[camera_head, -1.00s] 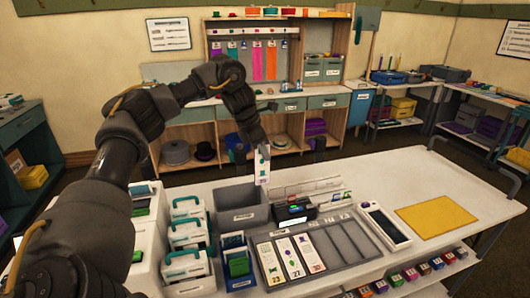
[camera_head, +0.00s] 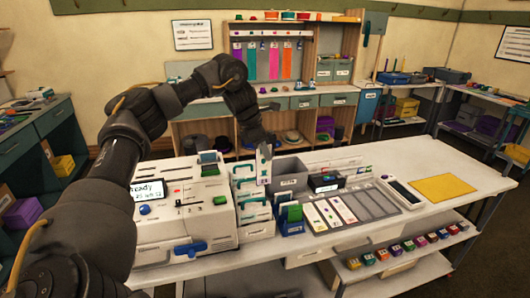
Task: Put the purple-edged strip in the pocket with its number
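My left gripper (camera_head: 265,149) is shut on the upper end of a white strip (camera_head: 263,170) with a green picture. The strip hangs upright beside the grey bin; its edge colour and number are too small to read clearly. The grey pocket tray (camera_head: 376,204) lies on the white table. White picture strips (camera_head: 328,213) fill its left pockets, and the pockets to the right look empty. My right gripper is not in view.
A white machine with a screen (camera_head: 147,189) stands at the left, beside white caddies with teal handles (camera_head: 253,208). The grey bin (camera_head: 289,170) and a black device (camera_head: 325,182) stand behind the tray. A tablet (camera_head: 405,192) and yellow mat (camera_head: 442,186) lie right.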

